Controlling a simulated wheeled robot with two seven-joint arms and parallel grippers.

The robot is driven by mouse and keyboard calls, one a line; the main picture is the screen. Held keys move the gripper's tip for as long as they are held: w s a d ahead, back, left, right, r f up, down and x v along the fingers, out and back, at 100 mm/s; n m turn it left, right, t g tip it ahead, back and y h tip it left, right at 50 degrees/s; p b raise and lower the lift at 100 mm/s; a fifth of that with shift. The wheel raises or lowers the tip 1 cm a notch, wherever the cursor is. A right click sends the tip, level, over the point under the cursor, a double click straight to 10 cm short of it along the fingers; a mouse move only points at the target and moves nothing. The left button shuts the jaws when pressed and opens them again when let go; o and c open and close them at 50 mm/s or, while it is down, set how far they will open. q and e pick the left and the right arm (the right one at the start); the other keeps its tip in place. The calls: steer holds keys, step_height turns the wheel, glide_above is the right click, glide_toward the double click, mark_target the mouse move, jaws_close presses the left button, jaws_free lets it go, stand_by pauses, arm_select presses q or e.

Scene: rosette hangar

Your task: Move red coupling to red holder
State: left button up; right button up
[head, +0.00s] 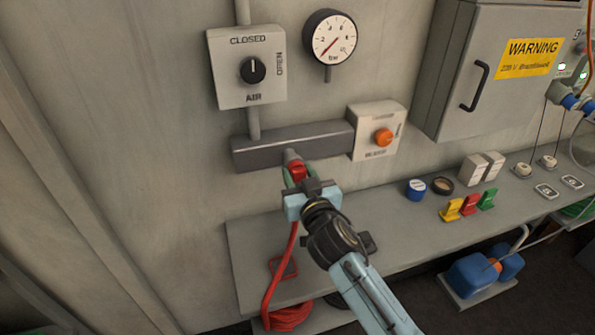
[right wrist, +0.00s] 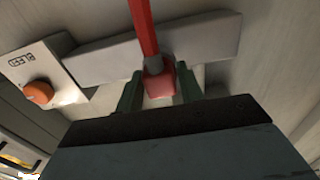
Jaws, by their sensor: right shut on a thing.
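The red coupling (head: 298,170) is at the grey stub (head: 291,155) under the grey wall manifold, and I cannot tell whether it is seated on it. My right gripper (head: 299,178) is shut on the coupling; its green fingers (right wrist: 160,92) stand on both sides of the coupling (right wrist: 158,82) in the right wrist view. A red hose (head: 280,262) hangs from the coupling to a coil below the bench. My left gripper is not in view.
The manifold (head: 300,147) meets an orange-knob bleed box (head: 368,146). Above are the air valve box (head: 250,85) and gauge (head: 333,37). The bench (head: 390,238) holds a blue roll (head: 416,190), tape (head: 442,186), yellow (head: 451,210) and green (head: 487,199) stands.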

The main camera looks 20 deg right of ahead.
mark_target(300, 177)
steer(key=shift+c, duration=0.6)
steer(key=shift+s+d+p, duration=0.1)
steer(key=shift+s+p, duration=0.45)
steer(key=shift+s, duration=2.45)
